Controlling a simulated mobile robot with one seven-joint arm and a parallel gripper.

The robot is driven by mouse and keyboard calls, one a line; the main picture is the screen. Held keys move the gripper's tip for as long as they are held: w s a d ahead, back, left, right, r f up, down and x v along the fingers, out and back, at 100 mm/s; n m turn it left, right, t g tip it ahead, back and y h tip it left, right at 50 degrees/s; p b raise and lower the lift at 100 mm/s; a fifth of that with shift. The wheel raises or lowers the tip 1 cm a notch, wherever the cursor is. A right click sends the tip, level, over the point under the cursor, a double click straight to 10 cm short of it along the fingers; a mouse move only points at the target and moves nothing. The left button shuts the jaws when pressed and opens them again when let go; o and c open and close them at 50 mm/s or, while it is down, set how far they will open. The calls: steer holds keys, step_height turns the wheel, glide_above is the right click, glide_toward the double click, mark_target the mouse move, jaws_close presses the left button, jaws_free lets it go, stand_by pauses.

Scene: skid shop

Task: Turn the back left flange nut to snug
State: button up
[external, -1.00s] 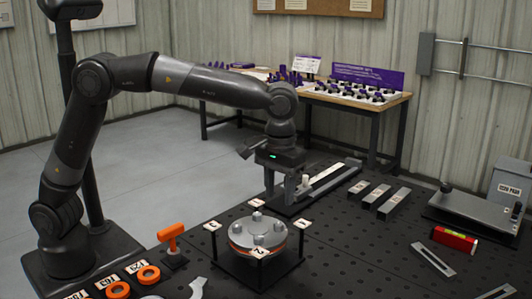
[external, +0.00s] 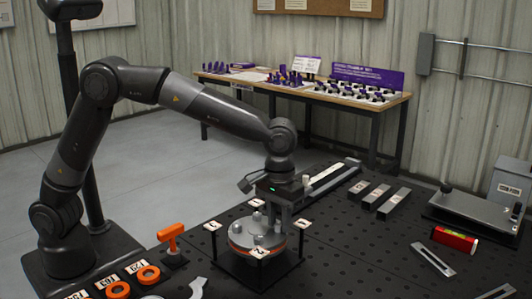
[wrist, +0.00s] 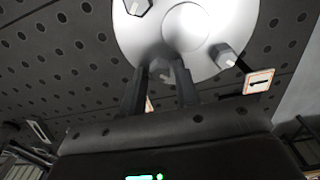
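The round grey flange (external: 257,236), with an orange-red band below its top, sits on a dark stand with numbered cards around it. Its top carries silver nuts; a front one (external: 259,240) is clear in the external view. My gripper (external: 272,207) points down at the flange's back edge. In the wrist view the flange (wrist: 215,20) fills the top, with one nut (wrist: 226,55) at right and another (wrist: 137,5) at top left. A further nut (wrist: 163,73) lies between the tips of my gripper (wrist: 162,66). The fingers stand apart; contact with the nut is not clear.
An orange T-shaped tool (external: 171,238) and orange rings (external: 148,275) are left of the flange. Metal bars (external: 376,195) and a red box (external: 455,242) lie to the right on the black perforated table (external: 350,260). A numbered card (external: 211,226) stands at the flange's left.

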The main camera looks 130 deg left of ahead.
jaws_close()
steer(key=m, duration=0.3)
steer(key=shift+m, duration=0.4)
steer(key=m, duration=0.4)
steer(key=shift+r+m, duration=0.1)
steer(key=shift+m, duration=0.2)
steer(key=m, duration=0.4)
steer(key=shift+w+r+m, duration=0.1)
steer(key=shift+m, duration=2)
